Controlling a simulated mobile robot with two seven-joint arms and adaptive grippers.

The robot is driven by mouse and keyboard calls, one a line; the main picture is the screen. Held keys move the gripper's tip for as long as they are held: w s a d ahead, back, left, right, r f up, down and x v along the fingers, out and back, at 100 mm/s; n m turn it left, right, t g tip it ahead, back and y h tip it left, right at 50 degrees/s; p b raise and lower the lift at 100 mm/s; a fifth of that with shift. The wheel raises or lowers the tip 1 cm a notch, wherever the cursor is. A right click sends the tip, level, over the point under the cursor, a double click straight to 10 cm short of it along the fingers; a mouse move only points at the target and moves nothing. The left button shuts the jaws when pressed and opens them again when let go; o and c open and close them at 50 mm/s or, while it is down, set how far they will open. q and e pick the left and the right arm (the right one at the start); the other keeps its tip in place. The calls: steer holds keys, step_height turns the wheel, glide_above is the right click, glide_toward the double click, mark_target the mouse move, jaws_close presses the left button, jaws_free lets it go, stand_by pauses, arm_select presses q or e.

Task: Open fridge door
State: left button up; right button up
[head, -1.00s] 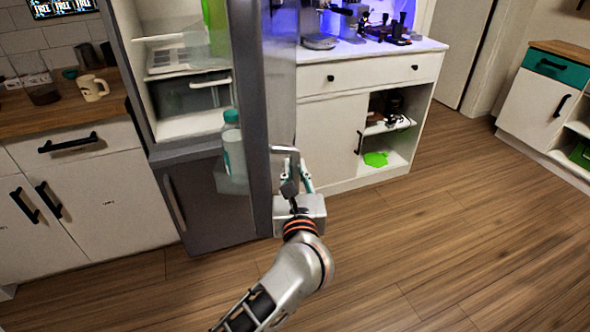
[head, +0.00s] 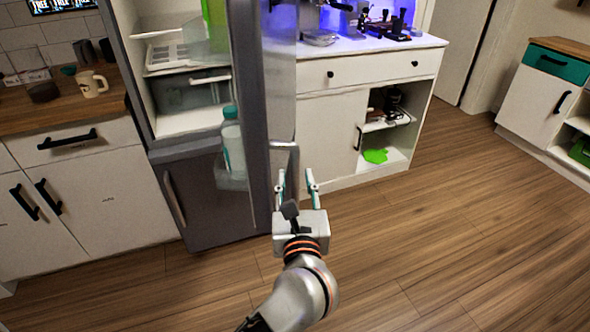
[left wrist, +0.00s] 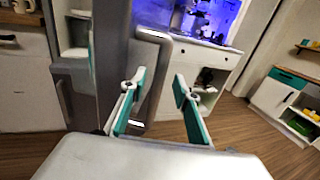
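The fridge door (head: 262,110) stands wide open, swung out to the right, with its edge toward me. The shelves inside the fridge (head: 185,60) are exposed. The door's grey bar handle (head: 293,158) is on the door's right side; it also shows in the left wrist view (left wrist: 159,75). My left gripper (head: 297,186) is open and empty, its fingers spread just in front of the handle's lower part. In the left wrist view the handle appears just beyond the fingers, nearer the left one; I cannot tell if they touch. My right gripper is not in view.
A bottle (head: 233,143) stands in the door's inner rack. A white cabinet (head: 330,125) with an espresso corner on top stands right behind the door. A wooden counter (head: 60,108) with a mug (head: 89,84) is left. The wooden floor (head: 440,230) at right is clear.

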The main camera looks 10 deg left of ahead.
arm_select(q)
steer(key=shift+v, duration=1.1)
steer(key=shift+c, duration=0.5)
